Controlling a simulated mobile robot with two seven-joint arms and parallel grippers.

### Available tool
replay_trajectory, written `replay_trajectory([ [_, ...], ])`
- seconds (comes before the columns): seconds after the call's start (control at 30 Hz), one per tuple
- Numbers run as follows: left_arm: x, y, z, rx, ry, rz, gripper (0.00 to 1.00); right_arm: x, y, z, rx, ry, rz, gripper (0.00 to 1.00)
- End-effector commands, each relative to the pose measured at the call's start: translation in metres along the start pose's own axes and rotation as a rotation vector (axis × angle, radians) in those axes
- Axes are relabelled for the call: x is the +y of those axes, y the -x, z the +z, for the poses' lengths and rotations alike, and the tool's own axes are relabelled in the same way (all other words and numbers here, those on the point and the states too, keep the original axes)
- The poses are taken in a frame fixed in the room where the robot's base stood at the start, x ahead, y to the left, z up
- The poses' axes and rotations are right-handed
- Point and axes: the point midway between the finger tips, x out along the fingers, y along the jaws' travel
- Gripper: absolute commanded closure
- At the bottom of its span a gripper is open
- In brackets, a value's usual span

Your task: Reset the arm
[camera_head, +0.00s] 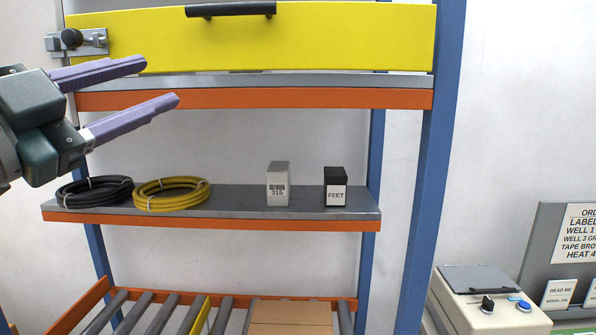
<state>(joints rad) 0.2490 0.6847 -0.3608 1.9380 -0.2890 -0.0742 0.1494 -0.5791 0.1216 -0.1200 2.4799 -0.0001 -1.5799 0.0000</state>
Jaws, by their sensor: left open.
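My left gripper (162,83) comes in from the left with its two purple fingers spread apart and nothing between them. It is in front of the left part of the rack, just below the yellow panel (330,40) and above the coiled cables. The upper finger overlaps the panel's lower left edge in the picture; I cannot tell whether they touch. My right gripper does not show.
The shelf (235,198) holds a black cable coil (95,191), a yellow coil (172,193), a white box marked 315 (278,184) and a black FEET box (335,187). Below, a cardboard box (290,317) sits on rollers. A beige machine (485,300) stands at right.

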Motion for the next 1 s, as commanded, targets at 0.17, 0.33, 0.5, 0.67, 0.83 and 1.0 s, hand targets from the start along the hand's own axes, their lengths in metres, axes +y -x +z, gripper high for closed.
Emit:
replay_trajectory([
  [0.17,0.079,0.071,0.07,-0.528,0.342,0.014,0.48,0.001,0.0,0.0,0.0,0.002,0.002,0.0],
  [0.33,0.157,0.177,0.095,-1.007,0.586,0.135,0.48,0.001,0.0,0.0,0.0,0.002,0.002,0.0],
  [0.5,0.21,0.276,0.076,-1.373,0.755,0.289,0.48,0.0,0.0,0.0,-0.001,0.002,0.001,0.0],
  [0.67,0.199,0.314,0.029,-1.546,0.826,0.384,0.48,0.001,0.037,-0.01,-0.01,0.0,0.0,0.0],
  [0.83,0.155,0.3,-0.006,-1.544,0.822,0.383,0.48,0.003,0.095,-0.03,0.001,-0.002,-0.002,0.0],
  [1.0,0.125,0.289,-0.031,-1.544,0.821,0.383,0.48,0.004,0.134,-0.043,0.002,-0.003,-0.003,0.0],
])
